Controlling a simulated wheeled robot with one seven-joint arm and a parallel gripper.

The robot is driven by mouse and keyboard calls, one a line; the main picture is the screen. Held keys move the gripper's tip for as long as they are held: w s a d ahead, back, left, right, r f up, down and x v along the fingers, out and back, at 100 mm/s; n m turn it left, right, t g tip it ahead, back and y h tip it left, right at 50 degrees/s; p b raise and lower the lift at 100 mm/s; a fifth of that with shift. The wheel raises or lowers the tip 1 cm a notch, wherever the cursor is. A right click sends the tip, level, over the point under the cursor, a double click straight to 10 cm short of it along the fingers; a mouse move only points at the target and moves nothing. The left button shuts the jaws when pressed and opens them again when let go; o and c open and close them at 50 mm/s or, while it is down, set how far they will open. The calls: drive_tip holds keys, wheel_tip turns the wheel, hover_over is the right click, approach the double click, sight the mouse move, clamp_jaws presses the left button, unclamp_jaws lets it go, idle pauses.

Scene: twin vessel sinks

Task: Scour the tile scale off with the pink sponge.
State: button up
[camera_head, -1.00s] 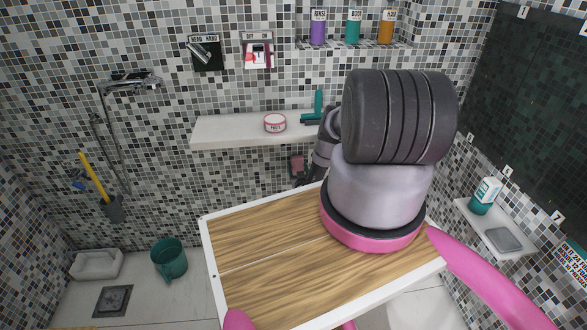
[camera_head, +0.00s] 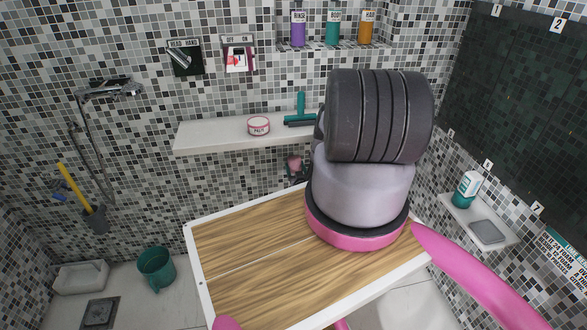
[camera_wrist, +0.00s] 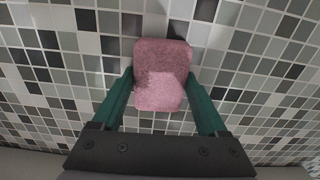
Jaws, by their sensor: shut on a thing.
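The pink sponge (camera_wrist: 161,58) is in my gripper (camera_wrist: 160,78), between its two teal fingers in the wrist view. Mosaic wall tiles (camera_wrist: 245,60) fill the view behind it; whether the sponge touches them I cannot tell. In the head view the sponge (camera_head: 294,164) shows small below the white ledge, left of my arm. My arm hides part of the wall and ledge end. I cannot make out clear scale on the tiles; small pale and orange specks show on the dark tile panel (camera_head: 520,120) at the right.
The white ledge (camera_head: 215,137) holds a tub of paste (camera_head: 258,125) and a teal squeegee (camera_head: 300,112). A corner shelf (camera_head: 460,215) holds a bottle (camera_head: 466,190) and a grey pad (camera_head: 487,231). A wooden-topped bench (camera_head: 240,245) stands below. A teal bucket (camera_head: 156,268) is on the floor.

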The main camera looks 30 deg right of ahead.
sight(295, 159)
drive_tip(key=c, duration=0.4)
drive_tip(key=shift+w+r, duration=0.15)
drive_tip(key=shift+r, duration=2.1)
drive_tip(key=shift+c, duration=0.2)
drive_tip(key=shift+a+r, duration=0.1)
drive_tip(key=shift+r, duration=1.2)
drive_tip(key=shift+w+a+f, duration=0.1)
drive_tip(key=shift+w+a, duration=0.25)
drive_tip(key=shift+a, duration=0.85)
drive_tip(key=shift+w+a+r, duration=0.1)
drive_tip(key=shift+w+a, duration=0.25)
drive_tip(key=shift+a, duration=0.9)
drive_tip(key=shift+w+a+f, duration=0.1)
drive_tip(key=shift+w+a, duration=0.25)
drive_tip(key=shift+a, duration=0.85)
